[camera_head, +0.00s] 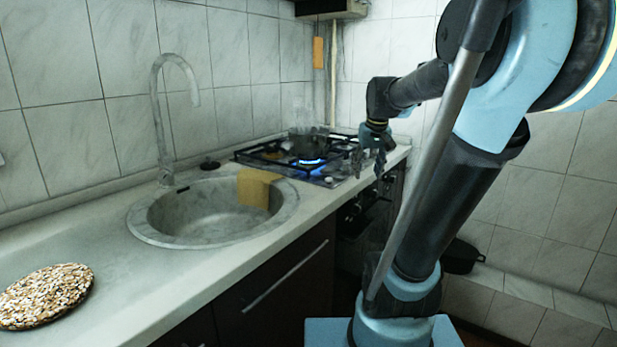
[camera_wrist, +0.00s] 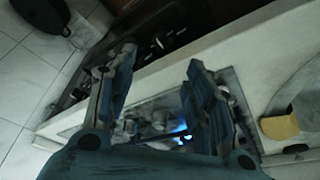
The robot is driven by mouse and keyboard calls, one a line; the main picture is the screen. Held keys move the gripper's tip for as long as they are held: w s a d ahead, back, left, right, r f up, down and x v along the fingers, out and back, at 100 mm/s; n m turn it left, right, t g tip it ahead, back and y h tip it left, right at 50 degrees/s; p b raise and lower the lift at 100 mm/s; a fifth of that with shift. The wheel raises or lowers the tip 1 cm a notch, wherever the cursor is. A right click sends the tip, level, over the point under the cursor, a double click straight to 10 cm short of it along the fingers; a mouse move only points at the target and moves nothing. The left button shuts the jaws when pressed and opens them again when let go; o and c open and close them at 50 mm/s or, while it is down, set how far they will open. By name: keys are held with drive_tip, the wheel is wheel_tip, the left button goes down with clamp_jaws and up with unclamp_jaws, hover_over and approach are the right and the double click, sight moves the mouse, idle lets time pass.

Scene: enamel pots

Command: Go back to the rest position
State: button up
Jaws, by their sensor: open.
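My gripper (camera_head: 368,165) hangs at the front right edge of the gas stove (camera_head: 262,158), fingers pointing down. In the wrist view my gripper (camera_wrist: 158,85) shows its two fingers spread apart with nothing between them. A dark pot (camera_head: 309,140) stands on the stove over a lit burner with a blue flame (camera_head: 312,162). The blue flame also shows in the wrist view (camera_wrist: 181,135), near the right finger. My arm reaches across the right side of the head view.
A round sink (camera_head: 165,222) with a tall faucet (camera_head: 163,110) and a yellow sponge-like piece (camera_head: 255,188) is left of the stove. A speckled round mat (camera_head: 45,296) lies on the counter (camera_head: 120,272). A black pan (camera_head: 461,256) sits low at the right.

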drive_tip(key=s+f+m+g, duration=0.1)
drive_tip(key=s+f, duration=1.6)
drive_tip(key=s, duration=0.3)
drive_tip(key=shift+s+f, duration=0.25)
drive_tip(key=shift+s, duration=0.15)
drive_tip(key=shift+w+f, duration=0.2)
drive_tip(key=shift+w, duration=0.3)
